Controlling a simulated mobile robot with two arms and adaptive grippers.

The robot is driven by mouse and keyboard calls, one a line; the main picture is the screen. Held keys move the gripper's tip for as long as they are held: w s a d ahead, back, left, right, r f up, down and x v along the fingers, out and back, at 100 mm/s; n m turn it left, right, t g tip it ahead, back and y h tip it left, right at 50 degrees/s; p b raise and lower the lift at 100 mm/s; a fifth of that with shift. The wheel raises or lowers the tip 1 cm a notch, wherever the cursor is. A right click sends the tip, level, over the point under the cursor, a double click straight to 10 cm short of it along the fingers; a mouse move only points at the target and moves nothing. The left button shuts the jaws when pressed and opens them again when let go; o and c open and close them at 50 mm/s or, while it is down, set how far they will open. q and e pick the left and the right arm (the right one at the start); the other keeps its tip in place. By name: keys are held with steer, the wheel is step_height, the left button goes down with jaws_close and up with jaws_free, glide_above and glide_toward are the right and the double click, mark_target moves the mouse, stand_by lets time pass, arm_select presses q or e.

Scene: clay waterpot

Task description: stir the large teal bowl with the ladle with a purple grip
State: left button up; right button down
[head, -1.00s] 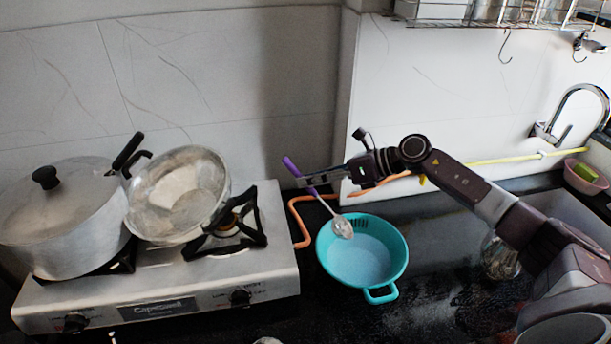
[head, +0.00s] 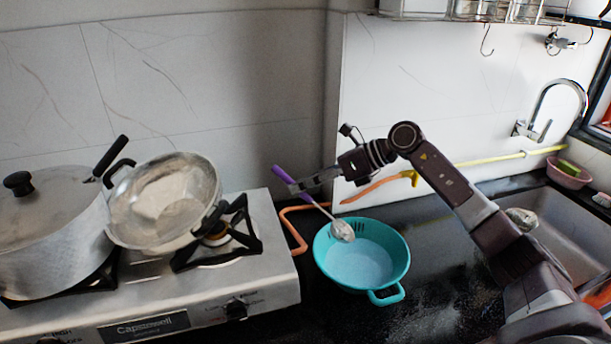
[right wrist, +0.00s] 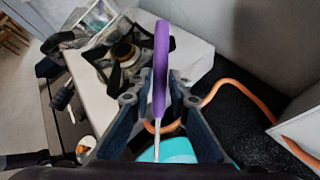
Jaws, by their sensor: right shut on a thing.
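The large teal bowl (head: 390,243) stands upright on the dark counter, right of the stove, with its handle toward the front. The ladle with a purple grip (head: 283,176) is held tilted, its metal scoop (head: 342,231) down at the bowl's left part, over or just inside the rim; I cannot tell whether it touches the bowl. My right gripper (head: 296,188) is shut on the ladle near the lower end of the grip. In the right wrist view the purple grip (right wrist: 161,70) stands between the fingers, with part of the teal bowl (right wrist: 178,150) below. My left gripper is not in view.
A gas stove (head: 275,262) on the left bears a lidded pot (head: 50,235) and a tilted metal pan (head: 165,200). An orange hose (head: 293,232) runs behind the bowl. The sink (head: 560,225) lies at the right. Counter right of the bowl is clear.

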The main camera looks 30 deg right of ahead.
steer(key=w+f+g+h+p, duration=0.1)
steer(key=p, duration=0.2)
steer(key=shift+a+p, duration=0.35)
steer(key=shift+p, duration=0.05)
steer(key=f+h+p, duration=0.1)
steer(key=a+f+p, duration=0.1)
steer(key=shift+w+g+h+p, duration=0.35)
steer(key=shift+g+h, duration=0.05)
steer(key=shift+a+f+n+g+h+p, duration=0.3)
steer(key=shift+f+h, duration=0.2)
steer(key=shift+f, duration=0.2)
steer(key=shift+w, duration=0.1)
